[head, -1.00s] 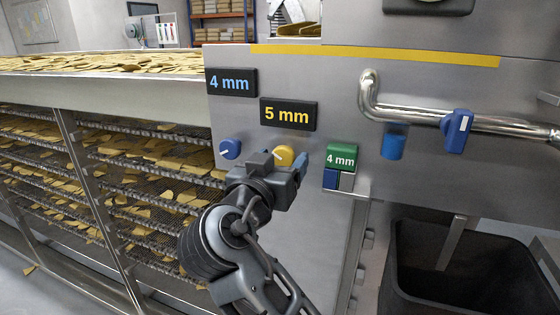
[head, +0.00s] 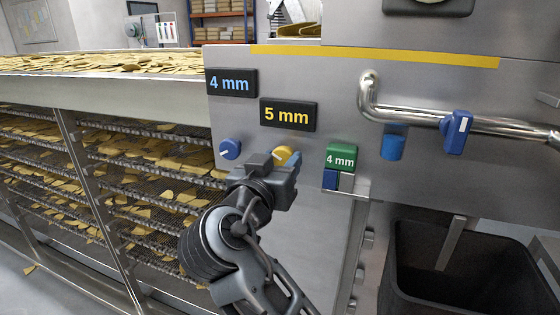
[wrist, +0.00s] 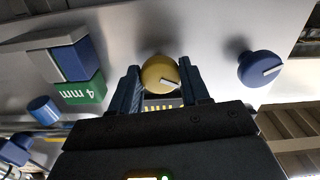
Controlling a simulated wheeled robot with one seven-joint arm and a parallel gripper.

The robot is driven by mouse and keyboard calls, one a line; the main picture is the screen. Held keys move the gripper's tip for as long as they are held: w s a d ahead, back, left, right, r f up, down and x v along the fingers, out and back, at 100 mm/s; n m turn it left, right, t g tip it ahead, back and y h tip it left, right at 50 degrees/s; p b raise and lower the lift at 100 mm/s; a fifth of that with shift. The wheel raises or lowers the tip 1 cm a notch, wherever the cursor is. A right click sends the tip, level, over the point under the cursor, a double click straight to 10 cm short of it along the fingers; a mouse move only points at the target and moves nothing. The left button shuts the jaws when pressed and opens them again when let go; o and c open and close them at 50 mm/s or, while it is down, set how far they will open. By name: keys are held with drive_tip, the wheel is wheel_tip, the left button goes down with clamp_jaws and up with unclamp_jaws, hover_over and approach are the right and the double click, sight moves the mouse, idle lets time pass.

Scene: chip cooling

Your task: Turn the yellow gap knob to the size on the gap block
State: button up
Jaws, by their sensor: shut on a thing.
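The yellow knob (head: 283,155) is on the steel panel, below a black display reading "5 mm" in yellow (head: 287,114). My gripper (head: 278,163) is at the knob and partly covers it in the head view. In the wrist view, the yellow knob (wrist: 160,73) sits between the two blue fingers of my gripper (wrist: 160,88), which are shut on it. The green gap block (head: 341,157) reads "4 mm" and rests on a small ledge to the right. It shows upside down in the wrist view (wrist: 83,92).
A blue knob (head: 230,149) is left of the yellow one, under a display reading "4 mm" in blue (head: 231,82). A pipe with a blue valve handle (head: 457,131) runs at the right. A dark bin (head: 405,262) stands below. Chip racks (head: 150,195) fill the left.

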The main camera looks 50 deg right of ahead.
drive_tip(key=n+p, duration=0.4)
drive_tip(key=n, duration=0.1)
drive_tip(key=shift+r, duration=0.2)
drive_tip(key=n+p, duration=0.3)
drive_tip(key=shift+n, duration=0.3)
drive_tip(key=shift+f+n+p, duration=0.1)
drive_tip(key=shift+n+p, duration=0.85)
drive_tip(key=shift+n, duration=0.25)
drive_tip(key=o, duration=1.1)
drive_tip(key=shift+c, duration=0.2)
drive_tip(key=b+v, duration=0.1)
drive_tip(key=v, duration=0.6)
drive_tip(key=shift+s+a+b, duration=0.2)
drive_tip(key=shift+a+b, duration=0.1)
drive_tip(key=shift+a, duration=0.05)
